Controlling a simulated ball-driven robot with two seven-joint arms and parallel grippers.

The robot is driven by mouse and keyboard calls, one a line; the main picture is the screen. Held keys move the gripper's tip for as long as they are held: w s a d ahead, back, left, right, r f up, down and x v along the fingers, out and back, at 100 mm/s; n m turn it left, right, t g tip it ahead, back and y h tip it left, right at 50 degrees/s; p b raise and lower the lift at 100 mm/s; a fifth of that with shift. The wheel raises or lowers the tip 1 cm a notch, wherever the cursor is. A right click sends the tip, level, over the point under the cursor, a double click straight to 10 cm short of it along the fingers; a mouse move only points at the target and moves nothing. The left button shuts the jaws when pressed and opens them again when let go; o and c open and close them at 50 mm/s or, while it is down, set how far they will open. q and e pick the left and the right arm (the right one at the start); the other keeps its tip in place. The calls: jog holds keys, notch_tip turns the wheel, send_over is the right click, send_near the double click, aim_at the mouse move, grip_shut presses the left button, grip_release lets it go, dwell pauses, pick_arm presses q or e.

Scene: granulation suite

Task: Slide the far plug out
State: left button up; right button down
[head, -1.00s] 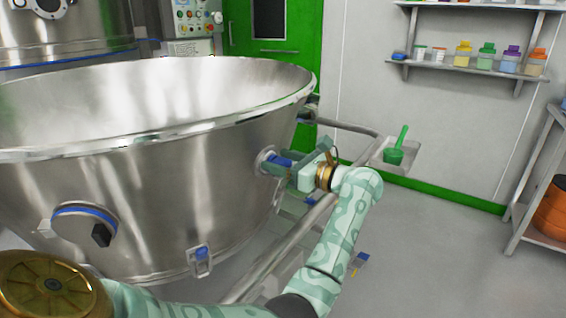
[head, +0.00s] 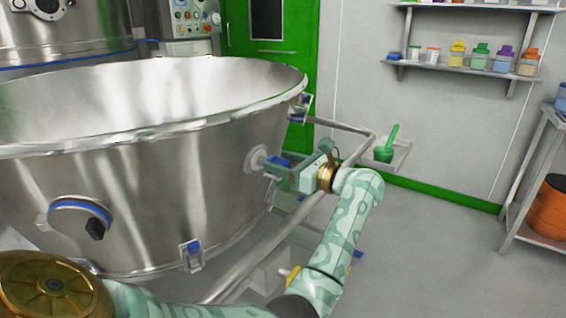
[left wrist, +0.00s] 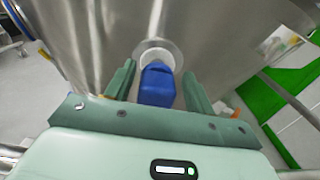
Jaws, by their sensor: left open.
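The far plug (head: 278,162) is a blue block at a round pale port on the right side of the large steel bowl (head: 180,175). My left gripper (head: 283,172) is beside the bowl wall with its fingers around the plug. In the left wrist view the blue plug (left wrist: 157,85) sits between the two open green fingers, with a visible gap on the right. The port's white ring (left wrist: 155,55) shows behind it. I cannot tell how deep the plug sits. A nearer port (head: 80,218) has a blue ring and a black handle. My right gripper is not in view.
A steel rail (head: 270,245) runs low beside the bowl. A green scoop (head: 386,147) rests on a small tray behind my arm. A shelf (head: 455,70) of bottles hangs on the back wall.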

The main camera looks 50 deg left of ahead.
pick_arm(q)
jog(key=shift+d, duration=0.1)
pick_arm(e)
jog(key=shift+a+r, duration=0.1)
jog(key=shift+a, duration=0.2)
pick_arm(q)
jog(key=shift+w+d+r, duration=0.1)
jog(key=shift+w+d, duration=0.1)
jog(key=shift+d, duration=0.15)
jog(key=p+v, duration=0.1)
jog(key=v, duration=1.4)
jog(key=shift+d, duration=0.2)
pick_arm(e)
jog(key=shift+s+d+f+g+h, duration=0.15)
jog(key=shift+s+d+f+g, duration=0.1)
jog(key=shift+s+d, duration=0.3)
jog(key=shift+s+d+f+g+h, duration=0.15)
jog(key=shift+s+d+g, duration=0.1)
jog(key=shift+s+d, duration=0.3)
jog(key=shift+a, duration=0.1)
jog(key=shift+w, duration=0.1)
